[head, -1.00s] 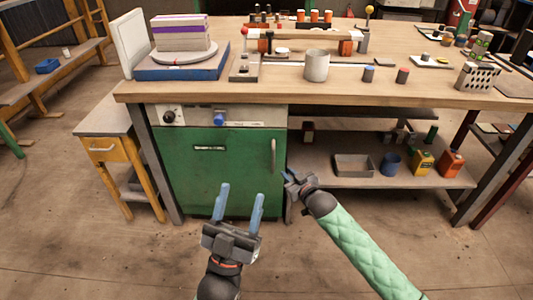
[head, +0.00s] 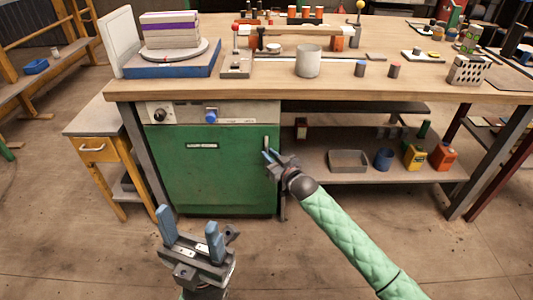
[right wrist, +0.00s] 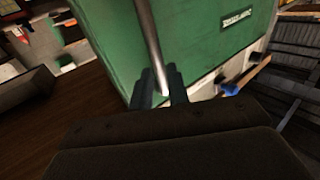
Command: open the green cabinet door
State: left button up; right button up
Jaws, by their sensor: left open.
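The green cabinet door (head: 210,172) is closed under the workbench, with a dark label near its top. Its upright metal handle (head: 266,142) is at the door's upper right. My right gripper (head: 269,155) is at the handle. In the right wrist view the handle (right wrist: 149,35) runs down between the two close-set fingers (right wrist: 160,84), which appear shut on it. The green door (right wrist: 195,40) fills the top middle there. My left gripper (head: 190,232) is open and empty, low in front of the cabinet, with its fingers pointing up and well apart.
The workbench top (head: 250,88) carries a turntable, a grey cup (head: 308,61) and many small parts. A lower shelf (head: 330,172) right of the cabinet holds a tray and containers. A yellow side table (head: 95,125) stands left. The floor in front is open.

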jog(key=shift+x, duration=1.25)
jog(key=shift+c, duration=0.5)
grip_shut()
jog(key=shift+s, duration=0.1)
